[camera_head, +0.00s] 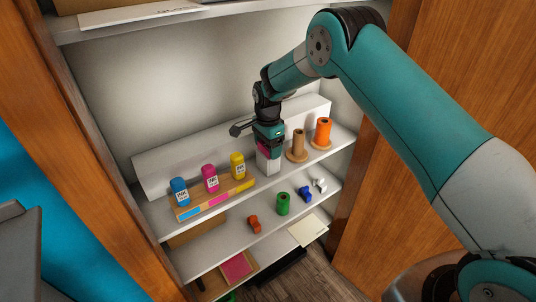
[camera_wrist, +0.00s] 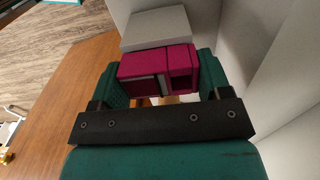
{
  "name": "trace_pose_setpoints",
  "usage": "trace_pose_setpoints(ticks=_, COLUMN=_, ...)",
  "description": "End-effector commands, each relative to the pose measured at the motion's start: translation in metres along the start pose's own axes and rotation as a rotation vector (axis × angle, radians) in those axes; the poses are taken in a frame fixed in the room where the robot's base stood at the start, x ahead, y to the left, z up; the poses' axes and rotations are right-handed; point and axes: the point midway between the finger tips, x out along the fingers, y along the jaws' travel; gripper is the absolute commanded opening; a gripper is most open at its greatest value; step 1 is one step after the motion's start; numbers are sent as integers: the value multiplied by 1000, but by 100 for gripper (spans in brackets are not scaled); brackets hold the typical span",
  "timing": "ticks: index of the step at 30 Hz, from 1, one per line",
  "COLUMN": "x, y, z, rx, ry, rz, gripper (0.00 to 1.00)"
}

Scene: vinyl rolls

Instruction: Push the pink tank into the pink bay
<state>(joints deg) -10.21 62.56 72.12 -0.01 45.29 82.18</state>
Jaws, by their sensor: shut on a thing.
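My gripper (camera_head: 269,146) is over the upper shelf, pointing down, between the yellow bottle and the brown roll. In the wrist view its two green fingers (camera_wrist: 156,72) are closed on either side of the pink tank (camera_wrist: 143,66), a dark pink block with a pale strip. In the head view only a small pink part of the tank (camera_head: 263,149) shows below the fingers. A white block (camera_head: 268,165) is right under it; whether the tank touches it I cannot tell. I cannot make out a pink bay for certain.
Blue (camera_head: 179,191), pink (camera_head: 210,178) and yellow (camera_head: 238,166) bottles stand on a wooden rack (camera_head: 243,185) to the left. Brown (camera_head: 298,145) and orange (camera_head: 322,132) rolls stand close on the right. A long white box (camera_head: 180,162) runs behind. Small things lie on the lower shelf (camera_head: 232,240).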

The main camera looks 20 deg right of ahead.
Motion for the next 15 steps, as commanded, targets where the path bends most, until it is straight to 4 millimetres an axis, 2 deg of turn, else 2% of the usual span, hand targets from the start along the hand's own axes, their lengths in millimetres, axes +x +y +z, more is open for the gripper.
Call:
trace_pose_setpoints(ticks=8, x=0, y=0, z=0, rx=0, ry=0, rz=0, gripper=48)
trace_pose_setpoints(ticks=15, x=-10, y=0, z=0, rx=0, ry=0, rz=0, gripper=48)
